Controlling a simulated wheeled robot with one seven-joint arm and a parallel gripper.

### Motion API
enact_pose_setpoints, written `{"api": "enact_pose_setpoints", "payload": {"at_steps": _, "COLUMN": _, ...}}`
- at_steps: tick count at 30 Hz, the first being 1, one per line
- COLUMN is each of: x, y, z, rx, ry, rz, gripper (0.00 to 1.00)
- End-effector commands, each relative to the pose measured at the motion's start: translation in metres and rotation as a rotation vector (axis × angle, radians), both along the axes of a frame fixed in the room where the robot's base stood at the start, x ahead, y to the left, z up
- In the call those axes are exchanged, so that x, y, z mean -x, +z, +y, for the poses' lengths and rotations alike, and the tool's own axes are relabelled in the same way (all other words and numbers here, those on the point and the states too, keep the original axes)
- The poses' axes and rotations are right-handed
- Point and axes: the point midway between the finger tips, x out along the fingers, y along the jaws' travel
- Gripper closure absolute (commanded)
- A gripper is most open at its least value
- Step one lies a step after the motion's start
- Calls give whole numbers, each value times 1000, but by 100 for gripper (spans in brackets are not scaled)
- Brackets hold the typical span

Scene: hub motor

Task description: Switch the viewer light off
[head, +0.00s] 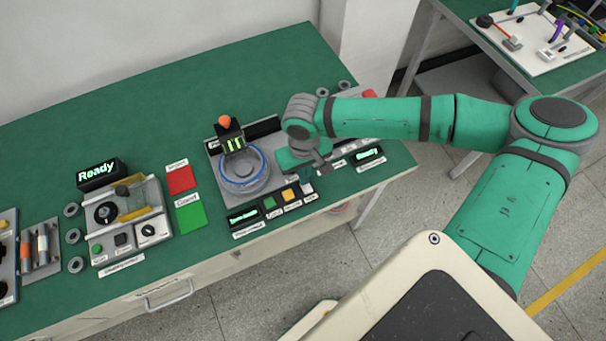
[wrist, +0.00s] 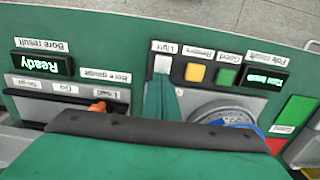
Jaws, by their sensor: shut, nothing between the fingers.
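The white button labelled "Light" (wrist: 162,64) sits at the end of a row of buttons. It also shows in the head view (head: 307,187). My gripper (wrist: 158,84) is shut and empty. Its green fingertips are right beside the white button in the wrist view, partly over its near edge; I cannot tell whether they touch it. In the head view my gripper (head: 308,171) points down just behind the button. The round viewer (head: 243,186) has a ring that shows blue; it is partly hidden in the wrist view (wrist: 228,108).
Yellow (wrist: 195,73) and green (wrist: 225,77) buttons and a green-text display (wrist: 263,78) adjoin the white button. A "Ready" display (wrist: 42,63) is on the other side. An orange knob (head: 224,121) stands up behind the viewer. Red (head: 180,179) and green (head: 191,217) pads lie left.

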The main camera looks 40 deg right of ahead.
Motion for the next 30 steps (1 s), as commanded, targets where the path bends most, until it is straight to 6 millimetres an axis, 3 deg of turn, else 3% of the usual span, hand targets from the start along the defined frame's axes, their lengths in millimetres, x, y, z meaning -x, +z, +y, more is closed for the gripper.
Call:
{"api": "enact_pose_setpoints", "payload": {"at_steps": 23, "x": 16, "y": 5, "z": 2, "rx": 1, "ry": -4, "rz": 1, "gripper": 100}}
{"api": "enact_pose_setpoints", "payload": {"at_steps": 30, "x": 12, "y": 26, "z": 4, "rx": 1, "ry": 3, "rz": 0, "gripper": 100}}
